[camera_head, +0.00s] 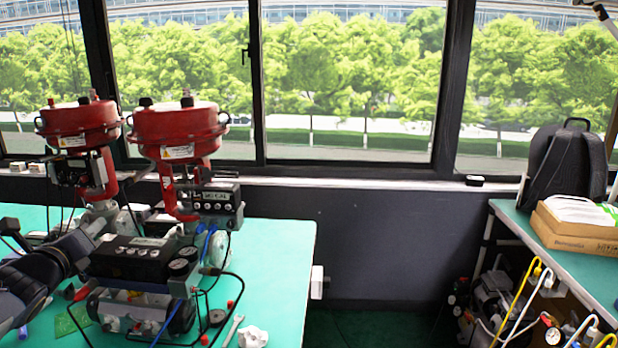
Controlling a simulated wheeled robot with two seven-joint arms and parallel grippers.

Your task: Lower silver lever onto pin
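The valve positioner (135,257) is a black box with round dial gauges, sitting on a silver block at the front left of the green table. Blue and black tubes run from it. My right gripper is not in view.
Two red-topped valve actuators (178,122) (80,122) stand behind the positioner. A wrench (234,329) and a white knob-like part (252,337) lie at the table's front. The green table (275,262) is clear on its right. A backpack (567,165) and cardboard box (575,230) sit on the right bench.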

